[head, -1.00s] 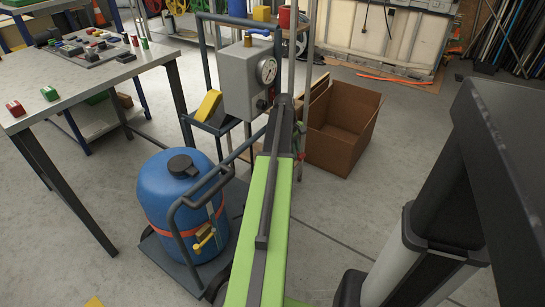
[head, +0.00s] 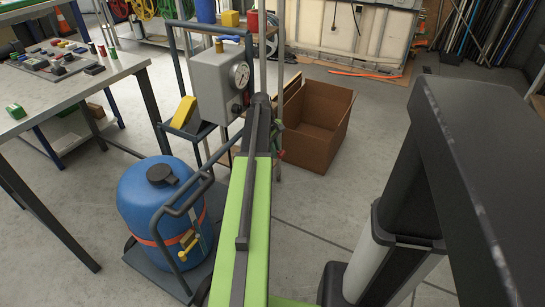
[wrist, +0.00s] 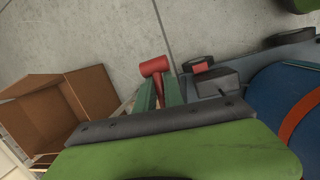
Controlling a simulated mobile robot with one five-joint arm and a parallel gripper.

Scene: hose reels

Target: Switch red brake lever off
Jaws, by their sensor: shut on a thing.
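The red brake lever (wrist: 155,66) shows in the wrist view as a short red handle with a rounded cross-piece, at the tips of my green fingers. My gripper (wrist: 159,92) is shut on it; the red stem runs down between the two fingers. The lever's lower part is hidden by the fingers and the dark gripper edge. In the head view, a small bit of red (head: 281,154) shows beside the end of my green arm, low on the right side of the cart. The arm hides most of the gripper there.
The cart carries a blue tank (head: 150,205) with an orange strap and a grey gauge box (head: 218,82). An open cardboard box (head: 318,140) stands close to the right of the gripper. A metal workbench (head: 120,65) is at left. Bare floor lies right of the box.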

